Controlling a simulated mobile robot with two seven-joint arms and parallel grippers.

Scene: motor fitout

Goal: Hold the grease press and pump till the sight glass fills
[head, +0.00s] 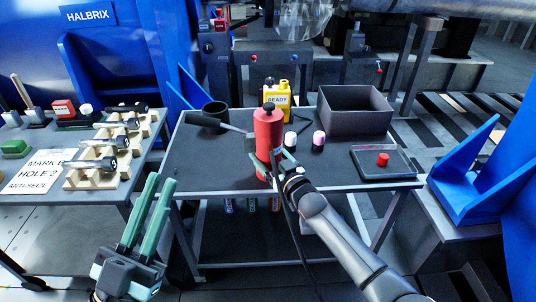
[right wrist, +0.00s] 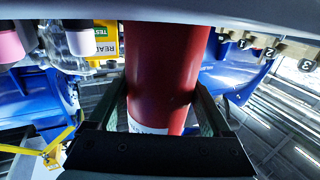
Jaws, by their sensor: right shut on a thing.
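The grease press (head: 268,130) is a red upright cylinder with a dark knob on top and a grey lever reaching out to its left. It stands over the dark middle table. My right gripper (head: 282,165) is shut around its lower body. In the right wrist view, the red barrel (right wrist: 155,75) sits between the two fingers (right wrist: 165,112), with a white label at one end. My left gripper (head: 161,180) has its green fingers apart and empty, in front of the gap between the tables. I cannot make out a sight glass.
The left table (head: 40,212) holds wooden racks with metal parts.

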